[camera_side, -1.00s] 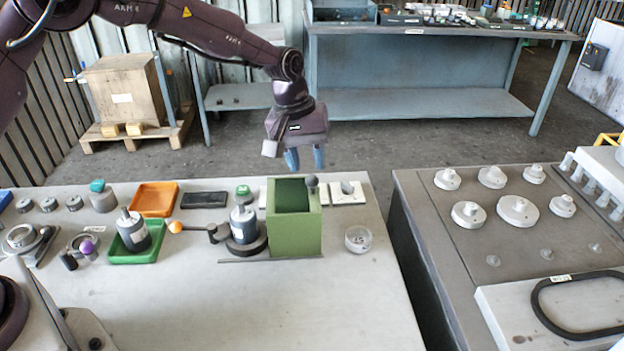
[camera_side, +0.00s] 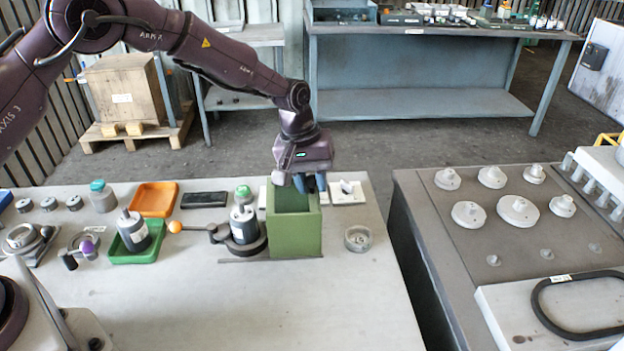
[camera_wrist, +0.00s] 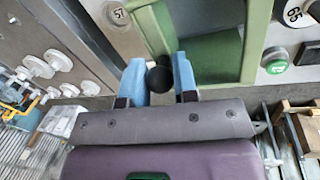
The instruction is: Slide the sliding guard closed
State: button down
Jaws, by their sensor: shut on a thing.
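The green blower housing (camera_side: 294,232) stands on the near bench, a box with its top opening partly hidden by my gripper in the side view. In the wrist view its light green rim (camera_wrist: 256,40) frames a darker green area (camera_wrist: 216,56). A dark round knob (camera_wrist: 159,78), apparently the guard's handle, sits at the near edge of the housing. My gripper (camera_side: 310,183) is down at the top right of the housing. In the wrist view its blue fingers (camera_wrist: 160,80) stand on either side of the knob and grip it. The guard plate itself is hard to tell apart.
White plates lie behind.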

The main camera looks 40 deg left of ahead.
jog(key=s+a, duration=0.7)
jog(key=shift+s+a, duration=0.25)
jog(key=shift+a, duration=0.05)
jog(key=c, duration=1.2)
grip_release()
jog(key=r, duration=0.4)
jog(key=s+a+r, duration=0.1)
jog(key=r, duration=0.3)
jog(key=a+r, duration=0.1)
jog(key=r, duration=0.3)
jog(key=shift+s+r, duration=0.15)
jog(key=shift+r, duration=0.25)
